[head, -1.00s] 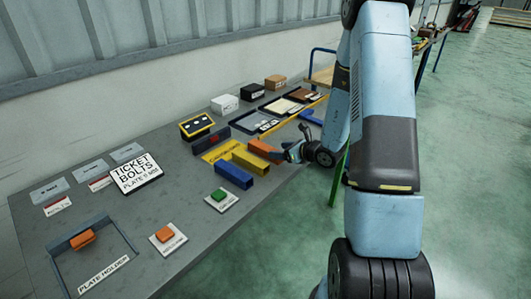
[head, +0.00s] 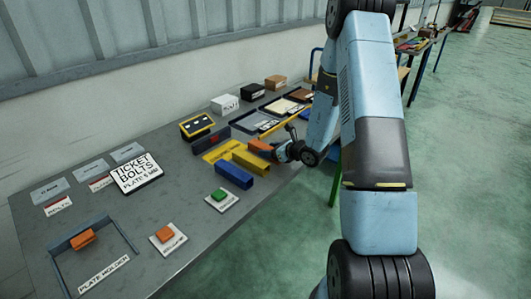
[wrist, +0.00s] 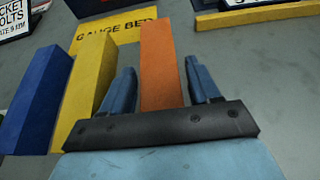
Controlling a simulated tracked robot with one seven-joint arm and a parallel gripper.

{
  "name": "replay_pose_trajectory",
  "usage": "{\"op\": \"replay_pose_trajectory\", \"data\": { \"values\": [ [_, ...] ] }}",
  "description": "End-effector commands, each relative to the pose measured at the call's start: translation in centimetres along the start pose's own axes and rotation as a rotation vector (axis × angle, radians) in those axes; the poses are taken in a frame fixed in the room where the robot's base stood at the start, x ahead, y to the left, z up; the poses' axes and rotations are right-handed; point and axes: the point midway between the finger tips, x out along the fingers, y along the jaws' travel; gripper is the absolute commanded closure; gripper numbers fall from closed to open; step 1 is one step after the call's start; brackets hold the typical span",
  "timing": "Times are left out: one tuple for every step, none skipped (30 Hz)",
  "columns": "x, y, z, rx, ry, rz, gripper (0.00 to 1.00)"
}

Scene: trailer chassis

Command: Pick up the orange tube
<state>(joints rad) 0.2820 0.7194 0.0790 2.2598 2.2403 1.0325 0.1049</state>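The orange tube (wrist: 160,62) is a long square-section bar lying on the grey table, beside the yellow tube (wrist: 88,90). In the wrist view my gripper (wrist: 163,80) is open, with one finger on each side of the orange tube's near part. A gap shows between the tube and the right finger; the left finger is closer to it. In the head view the orange tube (head: 259,146) shows only in part, with my gripper (head: 272,151) at its right end. The blue tube (head: 234,175) lies in front of the yellow one.
The yellow gauge bed plate (wrist: 115,28) lies beyond the tubes. The yellow tube is close to my left finger. Trays (head: 253,122), a ticket bolts sign (head: 137,173), a green button (head: 218,194) and a plate holder (head: 103,272) stand elsewhere on the table.

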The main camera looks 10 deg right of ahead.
Motion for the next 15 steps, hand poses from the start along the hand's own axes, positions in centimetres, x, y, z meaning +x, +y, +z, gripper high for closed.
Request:
{"op": "replay_pose_trajectory", "data": {
  "values": [
    [-0.02, -0.01, 0.00, 0.000, 0.000, 0.000, 0.44],
    [-0.02, -0.01, 0.00, 0.000, 0.000, 0.000, 0.47],
    [-0.02, -0.01, 0.00, 0.000, 0.000, 0.000, 0.51],
    [-0.02, -0.01, 0.00, 0.000, 0.000, 0.000, 0.53],
    [-0.03, -0.02, 0.00, 0.000, 0.000, 0.000, 0.56],
    [-0.03, -0.02, 0.00, 0.000, 0.000, 0.000, 0.60],
    [-0.03, -0.02, 0.00, 0.000, 0.000, 0.000, 0.63],
    [-0.03, -0.02, 0.00, 0.000, 0.000, 0.000, 0.66],
    [-0.04, -0.02, 0.00, 0.000, 0.000, 0.000, 0.70],
    [-0.04, -0.02, 0.00, 0.000, 0.000, 0.000, 0.73],
    [-0.04, -0.02, 0.00, 0.000, 0.000, 0.000, 0.76],
    [-0.04, -0.03, 0.00, 0.000, 0.000, 0.000, 0.79],
    [-0.04, -0.03, 0.00, 0.000, 0.000, 0.000, 0.82],
    [-0.04, -0.03, 0.00, 0.000, 0.000, 0.000, 0.85],
    [-0.04, -0.03, 0.00, 0.000, 0.000, 0.000, 0.89]
  ]
}}
